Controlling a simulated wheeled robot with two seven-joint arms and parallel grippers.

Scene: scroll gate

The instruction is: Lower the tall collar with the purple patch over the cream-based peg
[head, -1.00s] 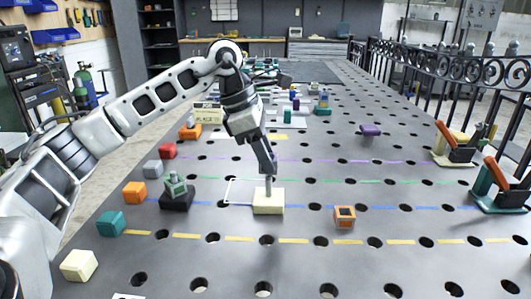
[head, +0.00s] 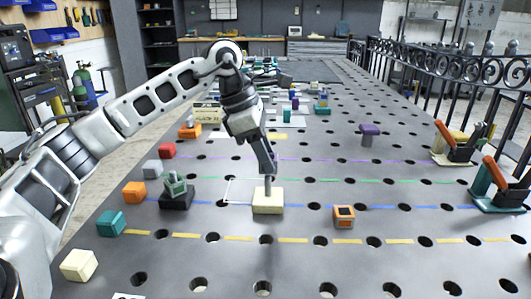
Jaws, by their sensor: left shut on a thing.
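My left gripper (head: 267,167) points down just above this base, in line with the pin. It is shut on a narrow piece that it largely hides. A small purple tint (head: 273,157) shows at the fingers, which fits the tall collar's purple patch. I cannot tell whether the collar is around the pin or only above it. My right gripper is out of view.
An orange block (head: 344,217) lies right of the base, and a dark-based piece (head: 177,195) stands to the left. A purple-topped piece (head: 369,129) stands further back. Toggle clamps (head: 497,185) line the right edge. The perforated table in front is mostly clear.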

